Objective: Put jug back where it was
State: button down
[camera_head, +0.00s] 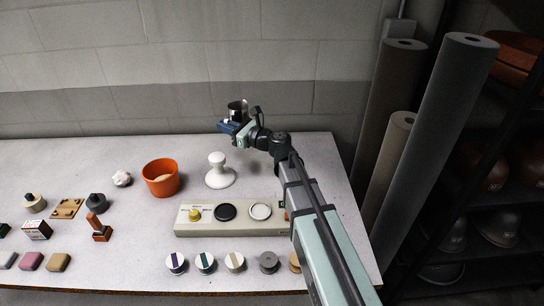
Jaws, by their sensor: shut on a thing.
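My gripper (232,126) is at the far side of the table (130,166), raised above its back edge. It is shut on a small dark metallic vessel, which looks like the jug (236,107). The jug appears roughly upright between the blue fingers, and its lower part is hidden by them. My arm reaches in from the lower right and covers part of the table's right side.
Below the gripper stands a white knobbed press (218,172), with an orange bucket (161,178) to its left. A pale panel (232,228) with round pads lies in front. Several spools and small blocks fill the front and left. Tall grey rolls (432,145) stand at right.

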jog(key=s+d+n+g+y, duration=0.1)
jog(key=s+d+g, duration=0.1)
jog(key=d, duration=1)
jog(key=shift+w+d+f, duration=0.1)
jog(key=shift+d+f, duration=0.05)
jog(key=shift+f, duration=4.8)
jog(key=shift+f, duration=0.1)
jog(key=c, duration=1.2)
grip_release()
jog(key=shift+d, duration=0.1)
jog(key=v, duration=1.2)
